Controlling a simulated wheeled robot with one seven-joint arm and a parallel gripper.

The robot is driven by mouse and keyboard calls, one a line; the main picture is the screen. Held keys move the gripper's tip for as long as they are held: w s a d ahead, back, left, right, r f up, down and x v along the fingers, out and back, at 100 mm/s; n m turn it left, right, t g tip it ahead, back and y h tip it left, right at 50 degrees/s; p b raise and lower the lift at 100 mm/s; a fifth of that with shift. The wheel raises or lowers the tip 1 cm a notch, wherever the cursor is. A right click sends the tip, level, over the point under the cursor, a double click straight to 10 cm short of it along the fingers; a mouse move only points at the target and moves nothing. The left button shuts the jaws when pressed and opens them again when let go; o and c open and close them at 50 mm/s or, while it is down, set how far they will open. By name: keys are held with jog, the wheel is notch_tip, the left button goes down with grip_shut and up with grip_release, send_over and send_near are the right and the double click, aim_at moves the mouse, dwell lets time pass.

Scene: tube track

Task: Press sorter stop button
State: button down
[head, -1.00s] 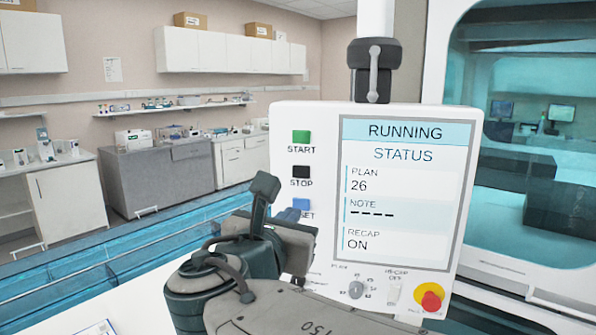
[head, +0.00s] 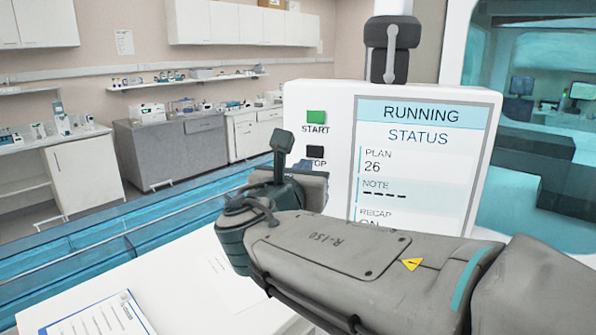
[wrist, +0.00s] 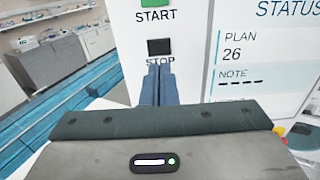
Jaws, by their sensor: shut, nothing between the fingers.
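The black STOP button (head: 315,151) is on the left side of the white control panel (head: 340,110), below the green START button (head: 315,117). It also shows in the wrist view (wrist: 159,47), above its label. My gripper (wrist: 160,68) is shut and empty, with its two blue fingers side by side. In the wrist view the fingertips lie just below the STOP button and cover part of the label. I cannot tell whether they touch the panel. The panel's screen (head: 420,140) reads RUNNING, plan 26.
My arm hides the panel's lower part in the head view. A clipboard (head: 100,318) lies on the white surface at the lower left. Blue glassy track (head: 120,235) runs behind it. A grey post fitting (head: 390,50) stands above the panel.

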aim_at(315, 153)
jog(key=p+x, duration=0.1)
jog(key=x, duration=0.4)
jog(key=shift+w+d, duration=0.1)
jog(key=shift+w, duration=0.2)
jog(key=shift+w+d+p, duration=0.1)
jog(key=shift+w+p, duration=0.2)
jog(key=shift+w, duration=0.05)
